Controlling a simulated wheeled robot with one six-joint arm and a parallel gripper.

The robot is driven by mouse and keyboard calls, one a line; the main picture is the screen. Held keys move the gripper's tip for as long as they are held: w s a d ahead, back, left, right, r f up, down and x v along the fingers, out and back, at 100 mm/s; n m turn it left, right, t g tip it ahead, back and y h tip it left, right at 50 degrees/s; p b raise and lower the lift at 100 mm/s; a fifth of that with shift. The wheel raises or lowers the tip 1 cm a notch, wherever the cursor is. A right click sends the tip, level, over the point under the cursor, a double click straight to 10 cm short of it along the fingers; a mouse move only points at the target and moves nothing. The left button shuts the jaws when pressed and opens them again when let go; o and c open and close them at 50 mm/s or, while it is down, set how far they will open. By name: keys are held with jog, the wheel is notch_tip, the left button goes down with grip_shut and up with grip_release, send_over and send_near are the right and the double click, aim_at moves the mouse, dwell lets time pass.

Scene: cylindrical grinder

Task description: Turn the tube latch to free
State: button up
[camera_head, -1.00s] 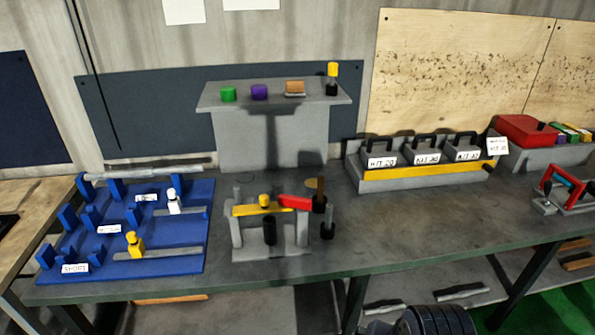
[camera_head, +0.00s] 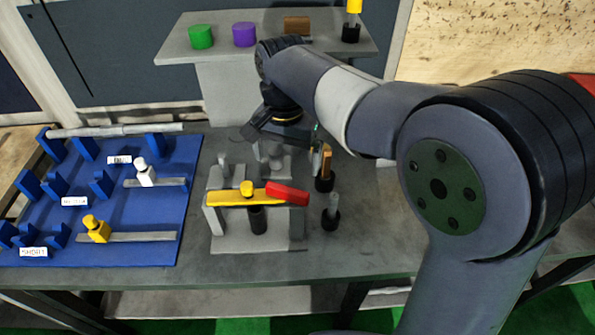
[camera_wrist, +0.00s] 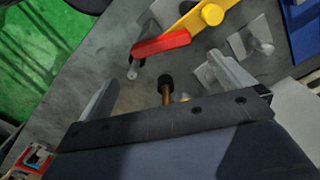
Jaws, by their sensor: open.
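A yellow bar (camera_head: 232,197) with a round yellow knob and a red handle (camera_head: 287,194) lies across a grey fixture (camera_head: 257,240), above a black cylinder (camera_head: 257,220). I take this bar and handle for the latch. The handle points to the right in the head view. In the wrist view the red handle (camera_wrist: 160,46) and yellow bar (camera_wrist: 198,20) lie ahead of my gripper (camera_wrist: 160,72). My gripper (camera_head: 290,150) is open and empty, behind and above the fixture in the head view. It appears apart from the handle. Its fingertips are partly hidden in the head view.
Two upright tools, one brown-handled (camera_head: 326,165) and one grey-handled (camera_head: 332,210), stand in black holders right of the fixture. A blue board (camera_head: 110,225) with brackets and yellow and white pieces is at left. A raised grey shelf (camera_head: 260,52) stands behind. Bare bench lies in front.

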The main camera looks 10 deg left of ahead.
aim_at(287, 189)
notch_tip(287, 189, down, 11)
jog(key=shift+r+p, duration=0.2)
jog(key=shift+p, duration=0.4)
jog(key=c, duration=1)
jog(key=m, duration=0.4)
jog(key=w+m, duration=0.1)
jog(key=m, duration=0.1)
jog(key=shift+d, duration=0.25)
jog(key=m, duration=0.4)
jog(key=d+m, duration=0.1)
jog(key=m, duration=0.1)
jog(key=shift+w+b, duration=0.4)
jog(key=shift+m, duration=0.3)
jog(key=shift+r, duration=0.1)
